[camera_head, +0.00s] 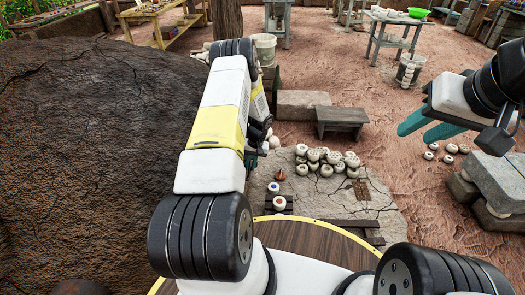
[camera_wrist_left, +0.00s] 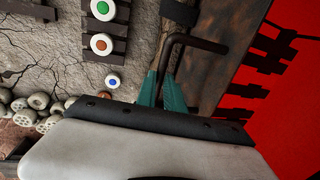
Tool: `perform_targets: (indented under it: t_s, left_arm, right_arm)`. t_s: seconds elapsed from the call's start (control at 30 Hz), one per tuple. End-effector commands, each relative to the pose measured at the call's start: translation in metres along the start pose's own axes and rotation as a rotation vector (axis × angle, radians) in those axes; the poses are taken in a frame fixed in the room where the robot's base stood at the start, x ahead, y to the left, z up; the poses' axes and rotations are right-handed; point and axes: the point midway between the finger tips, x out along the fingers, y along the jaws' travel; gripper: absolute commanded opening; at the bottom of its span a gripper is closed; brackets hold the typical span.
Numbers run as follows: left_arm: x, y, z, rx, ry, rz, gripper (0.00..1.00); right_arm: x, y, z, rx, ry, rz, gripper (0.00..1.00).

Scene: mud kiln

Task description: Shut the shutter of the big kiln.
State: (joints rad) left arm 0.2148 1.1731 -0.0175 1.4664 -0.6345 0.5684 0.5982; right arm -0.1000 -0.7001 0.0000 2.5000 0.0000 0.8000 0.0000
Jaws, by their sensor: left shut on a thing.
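The big kiln (camera_head: 90,150), a cracked brown mud dome, fills the left of the head view. Its shutter does not show there. In the left wrist view a rusty brown plate (camera_wrist_left: 222,58), seemingly the shutter, stands beside a bright red area. A dark bent bar handle (camera_wrist_left: 190,42) is on it. My left gripper (camera_wrist_left: 162,85) has its teal fingers shut on this handle. In the head view my left arm mostly hides that gripper. My right gripper (camera_head: 415,132) is open and empty, in the air at the right, away from the kiln.
Several pale round pieces (camera_head: 325,158) lie on a cracked stone slab (camera_head: 335,195) in front of the kiln. A low dark bench (camera_head: 342,120) and a stone block (camera_head: 300,104) stand behind them. Grey blocks (camera_head: 495,185) stand at the right.

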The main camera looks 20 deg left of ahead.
Motion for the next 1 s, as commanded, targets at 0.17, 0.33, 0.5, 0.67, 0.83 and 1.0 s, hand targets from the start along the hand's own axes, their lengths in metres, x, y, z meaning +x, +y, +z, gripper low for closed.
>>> perform_targets:
  t_s: [0.17, 0.33, 0.5, 0.67, 0.83, 1.0]
  left_arm:
    - [-0.002, -0.001, -0.002, 0.000, 0.002, -0.001, 0.00]
    - [-0.001, 0.000, -0.001, 0.000, 0.002, -0.001, 0.34]
    - [-0.001, 0.000, -0.001, 0.000, 0.001, 0.000, 0.34]
    - [-0.003, 0.000, -0.001, 0.000, 0.002, 0.000, 0.34]
    - [-0.024, 0.000, -0.002, 0.000, 0.004, 0.000, 0.34]
    - [-0.054, 0.000, -0.002, 0.000, 0.004, 0.000, 0.34]
  right_arm:
    - [0.000, 0.000, 0.000, 0.000, 0.000, 0.000, 0.36]
    - [0.000, 0.000, 0.000, 0.000, 0.000, 0.000, 0.36]
    - [0.000, 0.000, 0.000, 0.000, 0.000, 0.000, 0.36]
    - [0.000, 0.000, 0.000, 0.000, 0.000, 0.000, 0.36]
    - [0.000, 0.000, 0.000, 0.000, 0.000, 0.000, 0.36]
    - [0.000, 0.000, 0.000, 0.000, 0.000, 0.000, 0.36]
